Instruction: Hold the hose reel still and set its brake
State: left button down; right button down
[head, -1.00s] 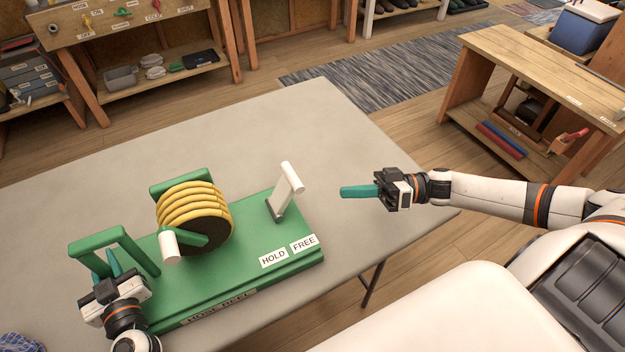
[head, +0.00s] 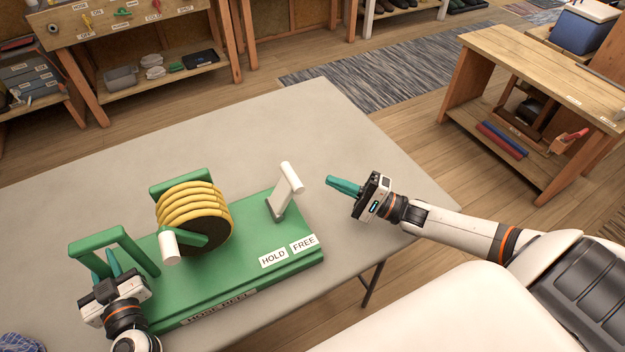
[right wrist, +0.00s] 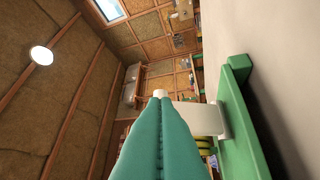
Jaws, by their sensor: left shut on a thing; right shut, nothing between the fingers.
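The green hose reel (head: 240,240) sits on the grey table, with yellow hose (head: 190,205) wound on its drum and a white crank knob (head: 169,246) in front. The brake lever (head: 288,178), with a white paddle, leans right, toward the FREE label (head: 303,244) and away from the HOLD label (head: 273,258). My left gripper (head: 106,262) is shut on the green handle frame (head: 95,243) at the reel's left end; the exact contact is partly hidden. My right gripper (head: 331,182) is shut and empty, right of the lever and apart from it. The right wrist view shows its closed teal fingers (right wrist: 155,140) near the white paddle (right wrist: 200,118).
The table (head: 290,115) is clear behind and right of the reel. A blue patterned cloth (head: 22,342) lies at the lower left. A wooden bench (head: 530,80) stands off to the right, and shelves stand at the back.

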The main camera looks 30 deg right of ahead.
aim_at(283, 192)
pick_arm(q)
jog(key=shift+f, duration=0.4)
pick_arm(e)
jog(key=w+a+r, duration=0.1)
jog(key=w+a, duration=0.1)
jog(key=a, duration=0.3)
jog(key=shift+a+r, duration=0.25)
jog(key=shift+r, duration=0.15)
jog(key=shift+w+r, duration=0.1)
